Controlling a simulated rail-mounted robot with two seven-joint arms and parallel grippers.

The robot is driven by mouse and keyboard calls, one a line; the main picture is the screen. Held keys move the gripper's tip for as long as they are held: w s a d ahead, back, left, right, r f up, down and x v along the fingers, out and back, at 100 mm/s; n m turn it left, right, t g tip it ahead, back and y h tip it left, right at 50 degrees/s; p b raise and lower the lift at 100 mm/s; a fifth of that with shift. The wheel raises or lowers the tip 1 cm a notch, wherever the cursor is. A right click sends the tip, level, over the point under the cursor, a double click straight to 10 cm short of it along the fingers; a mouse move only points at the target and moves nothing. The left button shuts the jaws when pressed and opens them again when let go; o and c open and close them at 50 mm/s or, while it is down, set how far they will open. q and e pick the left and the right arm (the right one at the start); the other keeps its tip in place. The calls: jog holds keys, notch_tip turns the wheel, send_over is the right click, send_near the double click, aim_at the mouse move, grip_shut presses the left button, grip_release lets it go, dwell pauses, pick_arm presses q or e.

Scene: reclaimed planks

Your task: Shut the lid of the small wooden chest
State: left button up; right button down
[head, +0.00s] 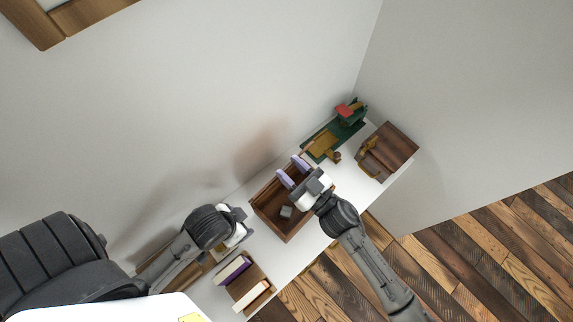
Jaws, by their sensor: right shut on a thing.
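The small wooden chest (271,221) stands open on the white shelf, with its dark inside showing. A small grey block (286,211) lies in it. My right gripper (292,171) is over the chest's far side, its two purple fingers on either side of a thin brown edge that looks like the raised lid. The gripper and its wrist hide much of that lid and the chest's right part. My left gripper (240,228) is near the shelf, left of the chest and apart from it; its fingers are mostly hidden by its own wrist.
Books in a wooden holder (250,280) stand on the shelf in front left. A green stand with a red top (345,112) and a brown wooden box (393,148) stand at the far right end. The wall is close behind; plank floor lies to the right.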

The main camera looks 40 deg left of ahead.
jog(key=shift+d, duration=0.1)
dwell(0.3)
jog(key=c, duration=0.6)
grip_release()
jog(key=v, duration=1.3)
jog(key=shift+d+f, duration=0.15)
jog(key=shift+d, duration=0.25)
jog(key=shift+s, duration=0.1)
